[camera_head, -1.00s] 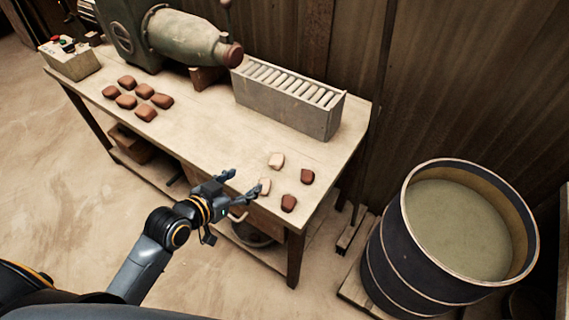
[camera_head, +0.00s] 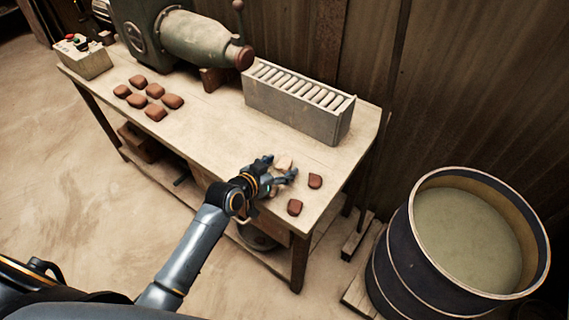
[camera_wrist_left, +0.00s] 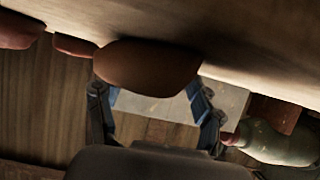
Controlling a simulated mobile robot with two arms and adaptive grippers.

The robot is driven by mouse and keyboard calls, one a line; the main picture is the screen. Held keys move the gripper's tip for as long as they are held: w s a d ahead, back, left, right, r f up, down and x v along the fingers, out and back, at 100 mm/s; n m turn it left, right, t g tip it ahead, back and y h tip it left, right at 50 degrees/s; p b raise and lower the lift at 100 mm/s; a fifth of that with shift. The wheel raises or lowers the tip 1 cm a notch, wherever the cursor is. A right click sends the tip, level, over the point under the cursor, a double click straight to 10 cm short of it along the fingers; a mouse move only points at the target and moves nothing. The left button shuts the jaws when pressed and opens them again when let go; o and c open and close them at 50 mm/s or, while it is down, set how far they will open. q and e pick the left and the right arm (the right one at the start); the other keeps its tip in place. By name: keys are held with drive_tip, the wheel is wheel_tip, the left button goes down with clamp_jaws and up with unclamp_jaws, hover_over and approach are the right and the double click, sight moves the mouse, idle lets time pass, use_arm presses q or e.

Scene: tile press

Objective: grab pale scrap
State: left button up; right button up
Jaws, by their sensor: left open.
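My left gripper (camera_head: 280,167) is open above the near right part of the workbench. A pale scrap (camera_head: 284,163) shows between and just beyond its fingertips. The other pale scrap is not visible in the head view, where the gripper covers part of the bench. In the left wrist view, which is upside down, a large shaded scrap (camera_wrist_left: 147,67) lies on the bench close to the open fingers (camera_wrist_left: 153,100). It looks brown there, and I cannot tell which scrap it is. My right gripper is not in view.
Two red-brown scraps (camera_head: 315,181) lie right of the gripper. A grey rack (camera_head: 297,112) of pale slats stands behind. Several brown pieces (camera_head: 153,91) lie at left, before the green press (camera_head: 190,38). A drum (camera_head: 462,235) stands off the bench's right end.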

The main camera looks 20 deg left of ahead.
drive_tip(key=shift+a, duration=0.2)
use_arm(q)
drive_tip(key=c, duration=1.3)
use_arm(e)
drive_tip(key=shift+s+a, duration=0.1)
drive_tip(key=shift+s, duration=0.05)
use_arm(q)
drive_tip(key=shift+o, duration=0.2)
